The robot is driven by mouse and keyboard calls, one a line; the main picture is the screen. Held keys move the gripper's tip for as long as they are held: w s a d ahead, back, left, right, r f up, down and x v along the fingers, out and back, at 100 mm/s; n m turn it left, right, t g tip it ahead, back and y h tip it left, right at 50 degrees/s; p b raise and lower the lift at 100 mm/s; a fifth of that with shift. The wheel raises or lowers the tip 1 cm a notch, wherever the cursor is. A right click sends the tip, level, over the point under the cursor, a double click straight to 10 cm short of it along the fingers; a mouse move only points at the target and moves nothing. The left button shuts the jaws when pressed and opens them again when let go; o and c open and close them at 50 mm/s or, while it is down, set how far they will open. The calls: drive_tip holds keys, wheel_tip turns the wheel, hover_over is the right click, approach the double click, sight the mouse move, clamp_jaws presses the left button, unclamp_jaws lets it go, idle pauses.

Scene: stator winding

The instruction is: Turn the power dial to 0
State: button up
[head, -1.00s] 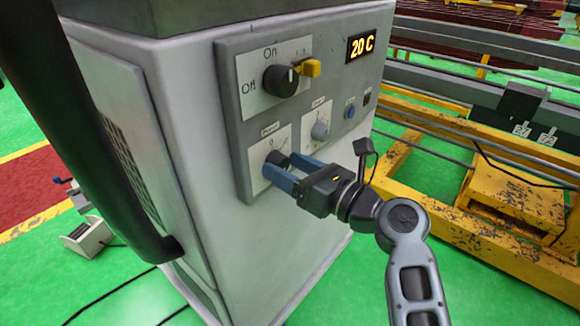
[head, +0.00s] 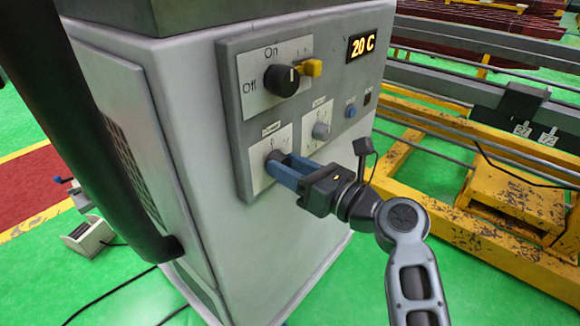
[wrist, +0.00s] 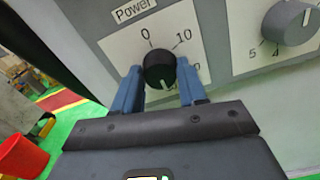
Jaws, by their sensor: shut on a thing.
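The power dial is a black round knob (wrist: 159,66) on a white plate labelled "Power" (wrist: 140,20). In the wrist view its white pointer mark is at the lower right of the knob, away from the 0 (wrist: 145,33) at upper left and the 10 at upper right. My gripper (wrist: 158,72) has a blue finger on either side of the knob and is shut on it. In the head view my gripper (head: 283,168) reaches the plate from the right, and its fingers mostly hide the knob.
A second, grey dial (wrist: 290,22) sits close on the right. Above are a black On/Off switch (head: 281,80), a yellow tab (head: 312,67) and a "20 C" display (head: 361,46). A yellow frame (head: 500,210) stands to the right.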

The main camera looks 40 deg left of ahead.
drive_tip(key=shift+n, duration=0.3)
drive_tip(key=shift+f+n+b, duration=0.2)
drive_tip(key=shift+n+b, duration=6.1)
drive_tip(key=shift+n, duration=2.45)
drive_tip(key=shift+f+n+b, duration=0.15)
drive_tip(key=shift+n+b, duration=6.1)
drive_tip(key=shift+n, duration=2.8)
